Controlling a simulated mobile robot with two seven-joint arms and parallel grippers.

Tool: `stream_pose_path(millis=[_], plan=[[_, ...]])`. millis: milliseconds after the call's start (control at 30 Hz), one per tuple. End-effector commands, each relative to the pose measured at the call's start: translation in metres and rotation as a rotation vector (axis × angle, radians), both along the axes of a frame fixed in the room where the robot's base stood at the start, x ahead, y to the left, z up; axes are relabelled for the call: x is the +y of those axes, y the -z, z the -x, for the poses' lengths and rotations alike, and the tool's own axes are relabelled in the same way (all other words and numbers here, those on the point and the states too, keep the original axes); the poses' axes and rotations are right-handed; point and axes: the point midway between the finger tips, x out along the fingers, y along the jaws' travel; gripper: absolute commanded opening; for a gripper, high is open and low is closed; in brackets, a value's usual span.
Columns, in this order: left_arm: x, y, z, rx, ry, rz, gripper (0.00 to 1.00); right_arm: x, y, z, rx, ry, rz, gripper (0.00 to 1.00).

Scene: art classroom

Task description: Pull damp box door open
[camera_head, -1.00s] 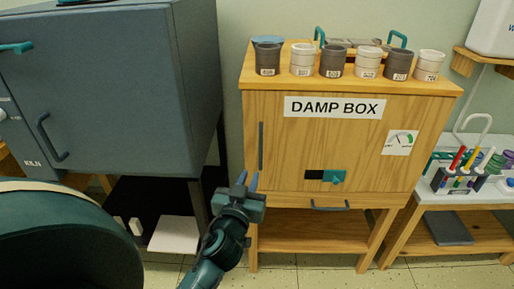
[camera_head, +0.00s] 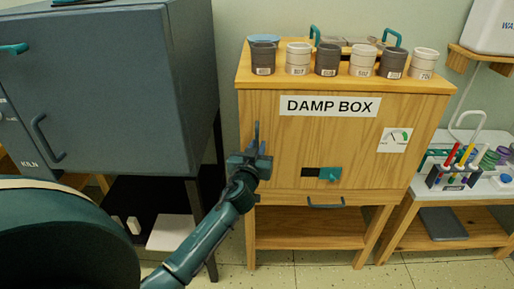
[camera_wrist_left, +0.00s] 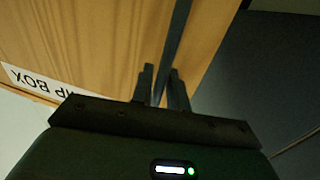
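The damp box (camera_head: 335,190) is a wooden cabinet with a "DAMP BOX" label. Its door (camera_head: 330,140) looks closed. A black slot with a teal latch (camera_head: 330,174) sits low on the door. My left gripper (camera_head: 257,135) is in front of the door's left edge and largely hides the upright dark handle there. In the left wrist view the handle (camera_wrist_left: 178,35) runs down between the two fingers of my left gripper (camera_wrist_left: 163,80). The fingers are apart, one on each side, with narrow gaps. My right gripper is not in view.
The kiln (camera_head: 100,90) stands close on the left. Several cups (camera_head: 326,60) stand on the damp box top. A drawer handle (camera_head: 327,205) is below the door. A side table (camera_head: 462,188) with a tool rack is at right. The floor (camera_head: 330,275) in front shows clear.

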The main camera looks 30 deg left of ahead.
Motion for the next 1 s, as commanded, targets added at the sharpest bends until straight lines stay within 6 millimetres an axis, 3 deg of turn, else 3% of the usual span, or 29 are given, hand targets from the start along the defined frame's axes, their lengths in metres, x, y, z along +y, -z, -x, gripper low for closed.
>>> stream_pose_path(millis=[167,367,1000], plan=[[-0.0001,0.0,0.0001,0.0,0.0,0.0,0.16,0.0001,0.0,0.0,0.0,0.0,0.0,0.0],[-0.0002,0.0,0.0002,0.0,0.0,0.0,0.0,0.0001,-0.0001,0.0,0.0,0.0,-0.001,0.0],[0.0,0.0011,0.0009,0.0,-0.01,0.0,0.0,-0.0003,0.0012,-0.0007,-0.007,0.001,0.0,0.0]])
